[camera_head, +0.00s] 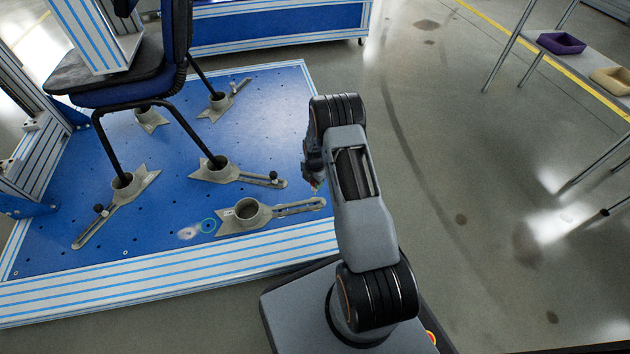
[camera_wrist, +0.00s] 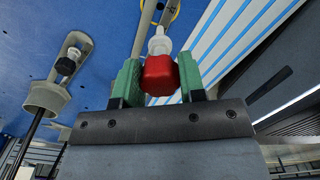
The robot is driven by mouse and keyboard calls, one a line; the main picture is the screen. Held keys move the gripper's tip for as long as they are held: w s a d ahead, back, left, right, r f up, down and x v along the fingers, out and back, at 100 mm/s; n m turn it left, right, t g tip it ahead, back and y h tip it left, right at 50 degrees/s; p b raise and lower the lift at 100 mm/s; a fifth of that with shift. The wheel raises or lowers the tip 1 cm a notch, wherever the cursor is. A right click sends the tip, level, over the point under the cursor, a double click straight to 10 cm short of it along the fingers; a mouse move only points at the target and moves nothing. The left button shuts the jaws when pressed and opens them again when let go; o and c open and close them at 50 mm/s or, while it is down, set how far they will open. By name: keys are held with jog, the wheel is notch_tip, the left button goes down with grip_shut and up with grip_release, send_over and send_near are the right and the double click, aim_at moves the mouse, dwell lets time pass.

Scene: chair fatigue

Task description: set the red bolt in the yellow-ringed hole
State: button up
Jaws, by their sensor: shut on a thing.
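My gripper (camera_wrist: 158,85) is shut on the red bolt (camera_wrist: 159,76), with green fingers on both sides of its red head. The bolt's pale shank points away from my gripper, toward the blue plate. A yellow ring (camera_wrist: 176,12) shows only partly at the top edge of the wrist view, beyond the bolt tip, beside a grey slotted bracket arm. The hole inside it cannot be made out. In the head view my gripper (camera_head: 314,183) is above the right edge of the blue plate (camera_head: 180,215), mostly hidden by my arm. The yellow ring is not visible there.
A table with a purple tray (camera_head: 561,43) stands at right.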

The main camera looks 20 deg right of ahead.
jog(key=shift+f+b, duration=1.75)
jog(key=shift+f, duration=1)
jog(key=shift+f, duration=2.55)
jog(key=o, duration=1)
jog(key=shift+c, duration=0.2)
notch_tip(320, 180, up, 14)
jog(key=p, duration=0.6)
jog(key=shift+f, duration=0.1)
jog(key=shift+s, duration=0.1)
